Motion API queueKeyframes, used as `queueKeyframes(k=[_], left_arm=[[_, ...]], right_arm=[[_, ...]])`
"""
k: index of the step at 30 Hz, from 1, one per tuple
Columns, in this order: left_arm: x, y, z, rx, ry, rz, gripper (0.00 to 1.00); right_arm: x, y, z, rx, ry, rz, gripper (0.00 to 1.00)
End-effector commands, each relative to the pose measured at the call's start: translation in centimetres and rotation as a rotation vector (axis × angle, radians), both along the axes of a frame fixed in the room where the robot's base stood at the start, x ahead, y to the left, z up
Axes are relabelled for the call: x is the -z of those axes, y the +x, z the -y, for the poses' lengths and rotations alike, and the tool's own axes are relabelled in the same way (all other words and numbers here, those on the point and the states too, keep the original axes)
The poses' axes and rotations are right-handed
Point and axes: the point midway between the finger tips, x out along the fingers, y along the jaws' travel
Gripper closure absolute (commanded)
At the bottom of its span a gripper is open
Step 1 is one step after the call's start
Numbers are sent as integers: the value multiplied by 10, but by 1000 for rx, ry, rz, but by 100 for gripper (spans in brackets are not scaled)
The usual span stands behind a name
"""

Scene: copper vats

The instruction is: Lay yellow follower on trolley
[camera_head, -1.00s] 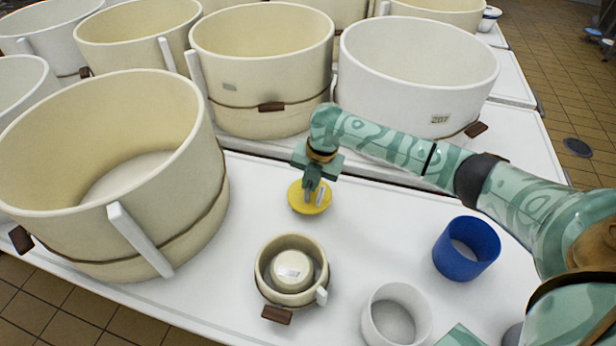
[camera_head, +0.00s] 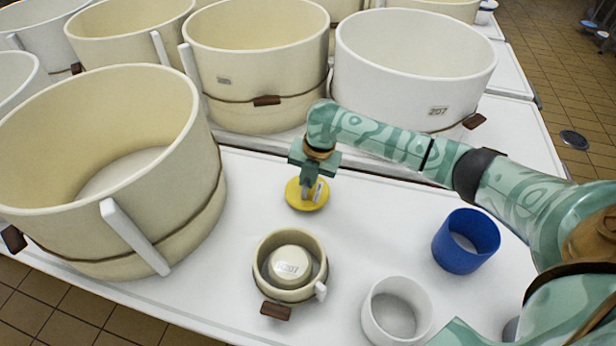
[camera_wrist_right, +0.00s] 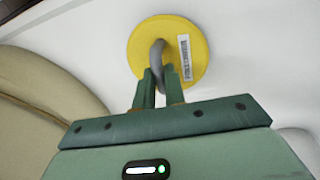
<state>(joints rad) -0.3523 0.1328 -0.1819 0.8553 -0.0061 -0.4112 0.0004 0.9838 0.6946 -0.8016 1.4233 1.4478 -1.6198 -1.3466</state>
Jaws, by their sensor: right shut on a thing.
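The yellow follower (camera_head: 296,196) is a round yellow disc with a grey looped handle and a white label. My right gripper (camera_head: 305,190) is shut on its handle from above. In the right wrist view, the fingers (camera_wrist_right: 158,92) grip the handle and the yellow disc (camera_wrist_right: 145,38) lies beyond them over a white surface. I cannot tell whether the disc touches that surface. The white top (camera_head: 375,215) below it looks like the trolley top, though I cannot confirm which surface is the trolley. My left gripper is not in view.
A small cream mould (camera_head: 262,262) with an inner piece marked 207 stands in front of the follower. A white cup (camera_head: 375,322) and a blue cup (camera_head: 455,250) stand to the right. Large vats (camera_head: 205,110) line the left and back. White top is clear around the follower.

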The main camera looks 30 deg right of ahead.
Motion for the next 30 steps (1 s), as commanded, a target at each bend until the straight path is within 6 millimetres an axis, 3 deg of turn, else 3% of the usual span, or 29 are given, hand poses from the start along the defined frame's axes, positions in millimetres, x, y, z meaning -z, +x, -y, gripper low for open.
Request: queueKeyframes(k=[30], left_arm=[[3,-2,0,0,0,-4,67]], right_arm=[[15,0,0,0,1,-1,100]])
